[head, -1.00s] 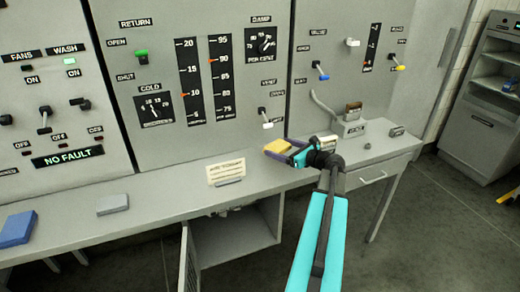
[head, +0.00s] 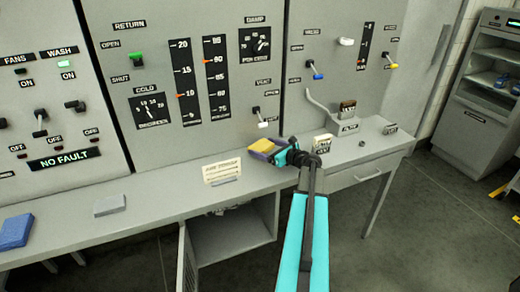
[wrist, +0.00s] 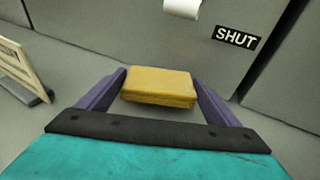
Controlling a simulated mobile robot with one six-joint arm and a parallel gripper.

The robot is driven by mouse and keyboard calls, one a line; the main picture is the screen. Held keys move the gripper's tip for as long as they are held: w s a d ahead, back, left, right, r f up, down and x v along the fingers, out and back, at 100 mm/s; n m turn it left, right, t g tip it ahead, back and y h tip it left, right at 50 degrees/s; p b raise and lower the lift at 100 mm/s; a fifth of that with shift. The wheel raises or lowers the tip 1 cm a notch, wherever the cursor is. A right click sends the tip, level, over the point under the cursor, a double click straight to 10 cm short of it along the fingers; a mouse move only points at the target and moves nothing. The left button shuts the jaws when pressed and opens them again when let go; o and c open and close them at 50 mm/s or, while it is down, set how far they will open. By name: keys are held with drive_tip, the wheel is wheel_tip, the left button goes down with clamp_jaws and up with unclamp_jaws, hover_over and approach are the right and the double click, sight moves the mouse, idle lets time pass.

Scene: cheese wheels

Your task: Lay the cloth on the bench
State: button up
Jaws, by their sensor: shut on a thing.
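The cloth (head: 262,146) is a folded yellow pad. My gripper (head: 265,151) is shut on it; in the wrist view the cloth (wrist: 158,86) sits between the two purple fingers of my gripper (wrist: 160,92). The bench (head: 150,222) is a long grey top along the foot of the control panel. The cloth is over the bench, near the panel and right of the printed card. I cannot tell whether it touches the bench top.
A printed card (head: 222,171) on a stand is left of my gripper. A grey block (head: 109,205) and a blue book-like thing (head: 16,231) lie further left. Small labelled boxes (head: 323,144) stand to the right. A white-tipped lever (head: 261,119) hangs above. Bench between card and grey block is clear.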

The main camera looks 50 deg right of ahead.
sight(260, 149)
drive_tip(key=shift+w+f+p, duration=0.2)
drive_tip(key=shift+w+f, duration=0.15)
drive_tip(key=shift+w, duration=0.2)
drive_tip(key=shift+w+f+p, duration=0.15)
drive_tip(key=shift+w+f, duration=0.15)
drive_tip(key=shift+w, duration=0.2)
drive_tip(key=shift+w+f, duration=0.3)
drive_tip(key=shift+f, duration=0.15)
drive_tip(key=shift+f, duration=0.2)
drive_tip(key=o, duration=0.9)
drive_tip(key=shift+r, duration=0.1)
drive_tip(key=shift+r, duration=0.15)
drive_tip(key=s+b, duration=0.1)
drive_tip(key=s, duration=0.3)
drive_tip(key=s+r+b, duration=0.1)
drive_tip(key=s, duration=0.3)
drive_tip(key=s+r, duration=0.1)
drive_tip(key=s, duration=0.2)
drive_tip(key=shift+s+r+b, duration=0.15)
drive_tip(key=shift+s+b, duration=0.25)
